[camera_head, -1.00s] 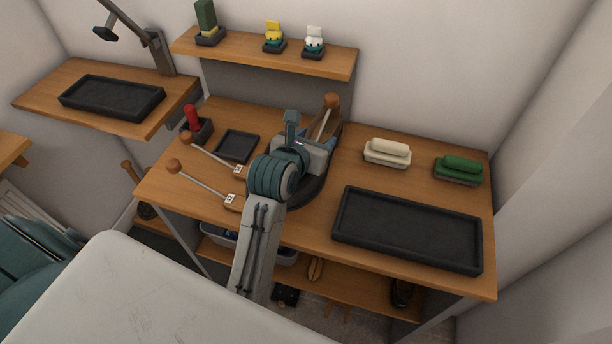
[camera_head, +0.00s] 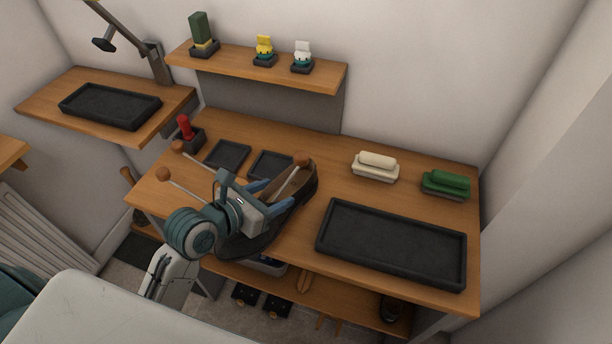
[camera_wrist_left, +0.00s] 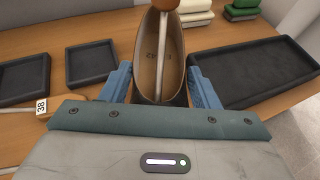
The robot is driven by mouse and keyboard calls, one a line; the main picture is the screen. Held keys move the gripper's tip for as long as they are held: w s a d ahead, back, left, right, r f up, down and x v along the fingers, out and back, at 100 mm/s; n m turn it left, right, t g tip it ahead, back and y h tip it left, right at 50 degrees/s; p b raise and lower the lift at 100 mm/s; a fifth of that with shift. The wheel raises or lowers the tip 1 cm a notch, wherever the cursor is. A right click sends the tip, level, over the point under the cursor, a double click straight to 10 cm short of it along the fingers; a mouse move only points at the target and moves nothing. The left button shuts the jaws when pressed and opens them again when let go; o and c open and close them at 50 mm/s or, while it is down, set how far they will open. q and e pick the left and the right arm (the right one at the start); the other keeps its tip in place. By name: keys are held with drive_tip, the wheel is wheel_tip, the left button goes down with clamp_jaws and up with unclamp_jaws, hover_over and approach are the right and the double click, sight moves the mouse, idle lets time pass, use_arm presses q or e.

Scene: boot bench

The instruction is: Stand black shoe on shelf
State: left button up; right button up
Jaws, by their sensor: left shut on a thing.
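The black shoe (camera_head: 308,190) is held tilted above the front left part of the bench. Its tan inside, with a rod ending in a wooden knob, shows in the left wrist view (camera_wrist_left: 152,70). My left gripper (camera_head: 272,196) is shut on the shoe, with one blue finger on each side of its opening. The lower shelf (camera_head: 345,292) runs under the bench top. Another dark shoe (camera_head: 393,308) stands at its right end, partly hidden by the bench edge. My right gripper is not in view.
The bench top (camera_head: 335,165) carries a large black tray (camera_head: 392,245), two small trays (camera_head: 228,154), a cream brush (camera_head: 376,166) and a green brush (camera_head: 446,185). A wall shelf (camera_head: 255,67) holds small items. A pale bin under the bench is partly hidden.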

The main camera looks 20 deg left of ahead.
sight(303, 173)
use_arm(q)
drive_tip(key=p+x, duration=0.1)
drive_tip(key=x, duration=0.3)
drive_tip(key=r+p+x, duration=0.1)
drive_tip(key=x, duration=0.4)
drive_tip(key=w+a+p+x, duration=0.1)
drive_tip(key=x, duration=0.4)
drive_tip(key=shift+a+r, duration=0.15)
drive_tip(key=shift+f, duration=0.3)
drive_tip(key=o, duration=1.6)
drive_tip(key=shift+o, duration=0.2)
drive_tip(key=shift+s+a, duration=0.1)
